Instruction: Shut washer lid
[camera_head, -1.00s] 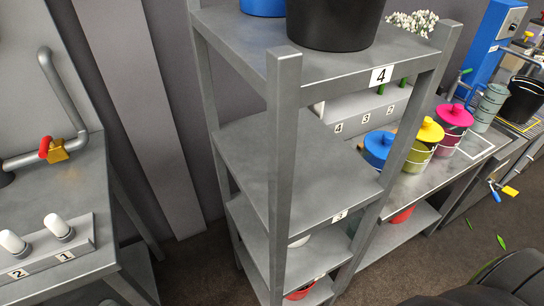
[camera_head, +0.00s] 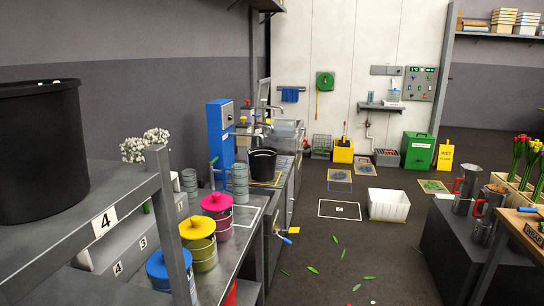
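I cannot pick out a washer lid for certain. A tall blue machine (camera_head: 219,137) with a grey panel stands on the far part of the bench along the left wall. A black bucket (camera_head: 262,164) stands in front of it, beside a sink area with taps (camera_head: 262,108). The machine's far side is partly hidden, and I cannot tell whether any lid there is open or shut. Neither of my grippers is in view.
A grey shelf (camera_head: 80,250) with a black pot (camera_head: 40,150) fills the near left. Lidded pots in blue (camera_head: 165,270), yellow (camera_head: 199,245) and pink (camera_head: 217,214) stand on the bench. A white crate (camera_head: 388,205) is on the floor. Open floor runs through the middle.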

